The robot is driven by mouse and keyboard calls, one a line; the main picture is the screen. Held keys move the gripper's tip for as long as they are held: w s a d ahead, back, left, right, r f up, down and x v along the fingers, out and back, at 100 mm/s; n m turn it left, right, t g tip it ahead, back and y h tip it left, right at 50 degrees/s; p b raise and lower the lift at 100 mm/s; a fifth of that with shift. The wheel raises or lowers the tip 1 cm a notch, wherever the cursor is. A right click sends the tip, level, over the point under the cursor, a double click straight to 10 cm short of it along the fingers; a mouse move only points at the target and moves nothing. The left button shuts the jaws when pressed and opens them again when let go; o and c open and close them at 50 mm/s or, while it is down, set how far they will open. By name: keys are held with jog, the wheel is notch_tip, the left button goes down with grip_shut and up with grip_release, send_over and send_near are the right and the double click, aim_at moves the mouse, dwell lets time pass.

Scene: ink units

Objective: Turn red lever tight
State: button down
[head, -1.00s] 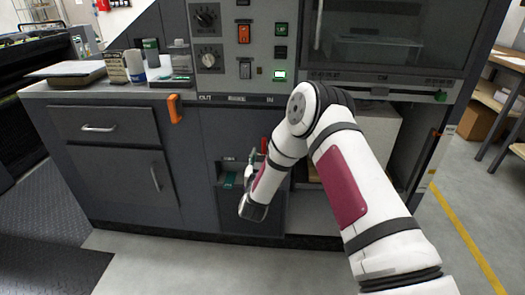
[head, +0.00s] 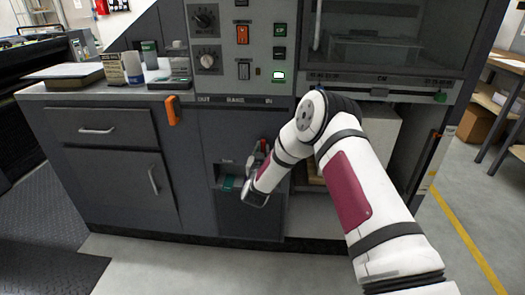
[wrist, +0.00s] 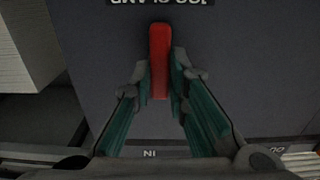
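The red lever (wrist: 159,62) stands out as a long rounded bar in the wrist view, against the dark grey machine front. Its red also shows in the head view (head: 265,146) beside the end of my arm, partly hidden. My gripper (wrist: 161,74) has its two teal-padded fingers on either side of the lever's near end. The pads lie very close to the lever's sides. I cannot tell whether they press on it.
An orange handle (head: 172,110) sticks out from the counter front, left of my arm. The control panel (head: 236,50) is above. A recess (head: 229,182) with a teal part lies left of the gripper. Cups and boxes stand on the counter (head: 60,88). A yellow floor line (head: 465,235) runs at right.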

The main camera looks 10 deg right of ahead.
jog(key=shift+m, duration=0.4)
jog(key=m+b, duration=0.1)
jog(key=m, duration=0.1)
jog(key=m+b, duration=0.1)
jog(key=shift+d+f+m, duration=0.15)
jog(key=shift+m, duration=0.25)
jog(key=m+b, duration=0.3)
jog(key=m, duration=0.1)
jog(key=m+b, duration=0.8)
jog(key=m, duration=0.1)
jog(key=shift+s+d+f, duration=0.15)
jog(key=shift+d+f, duration=0.05)
jog(key=shift+f, duration=0.15)
jog(key=shift+m+b, duration=0.3)
jog(key=shift+b, duration=0.05)
jog(key=c, duration=1.6)
grip_release()
jog(key=shift+r, duration=0.1)
jog(key=shift+o, duration=0.2)
